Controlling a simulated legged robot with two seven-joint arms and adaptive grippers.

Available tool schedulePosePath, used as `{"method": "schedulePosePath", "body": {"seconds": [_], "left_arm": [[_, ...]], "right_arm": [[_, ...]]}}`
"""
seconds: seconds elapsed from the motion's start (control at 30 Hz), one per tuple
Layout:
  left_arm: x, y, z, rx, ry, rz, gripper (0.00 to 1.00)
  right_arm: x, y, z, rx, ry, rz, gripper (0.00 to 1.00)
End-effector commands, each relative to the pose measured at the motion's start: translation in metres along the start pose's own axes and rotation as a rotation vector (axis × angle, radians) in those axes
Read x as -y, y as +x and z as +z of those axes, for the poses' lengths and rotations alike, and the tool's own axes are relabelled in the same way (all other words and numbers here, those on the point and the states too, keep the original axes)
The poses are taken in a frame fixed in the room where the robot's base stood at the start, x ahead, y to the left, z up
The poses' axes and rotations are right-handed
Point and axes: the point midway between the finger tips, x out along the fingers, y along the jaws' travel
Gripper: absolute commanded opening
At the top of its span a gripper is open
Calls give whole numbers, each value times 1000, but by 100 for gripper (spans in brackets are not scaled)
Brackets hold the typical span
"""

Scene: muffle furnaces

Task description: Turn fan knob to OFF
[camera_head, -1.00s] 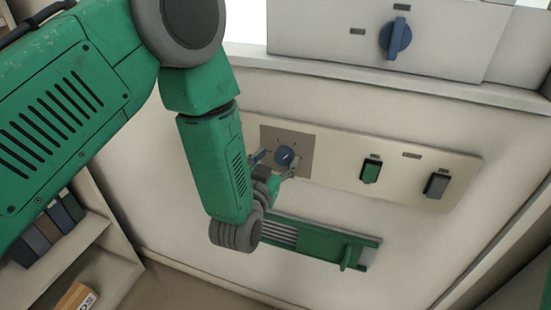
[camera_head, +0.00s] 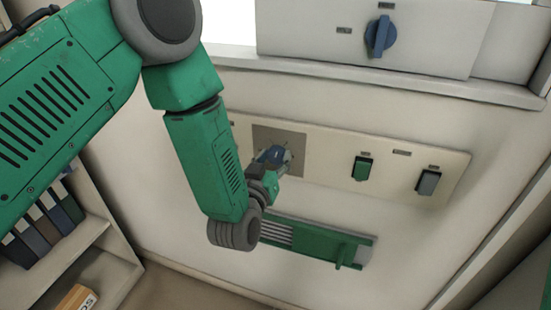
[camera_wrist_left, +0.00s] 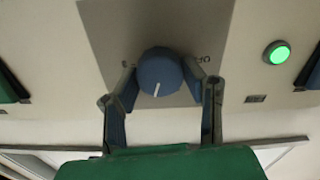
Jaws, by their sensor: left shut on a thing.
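A round blue knob with a white pointer line (camera_wrist_left: 160,68) sits on a grey square plate (camera_wrist_left: 110,30) on the wall panel. My left gripper (camera_head: 274,157) is at this knob in the head view and hides most of it. In the left wrist view my left gripper's fingers (camera_wrist_left: 162,80) are on both sides of the knob, shut on it. The white line points down and slightly left in that picture. A small label that seems to read OFF is on the plate, to the upper right of the knob. My right gripper is not in view.
A larger blue knob (camera_head: 380,37) is on a box above the ledge. Green (camera_head: 363,168) and grey (camera_head: 428,182) switches are right of the plate. A green rail (camera_head: 310,240) is below the panel. A lit green lamp (camera_wrist_left: 276,52) shows in the left wrist view. Shelves stand at left.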

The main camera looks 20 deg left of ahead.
Motion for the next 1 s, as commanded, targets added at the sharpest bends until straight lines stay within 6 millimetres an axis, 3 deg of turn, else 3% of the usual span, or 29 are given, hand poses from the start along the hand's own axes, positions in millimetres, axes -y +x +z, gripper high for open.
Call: {"method": "schedulePosePath", "body": {"seconds": [1.0], "left_arm": [[2,-1,4,3,-970,-1,9]], "right_arm": [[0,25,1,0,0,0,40]]}}
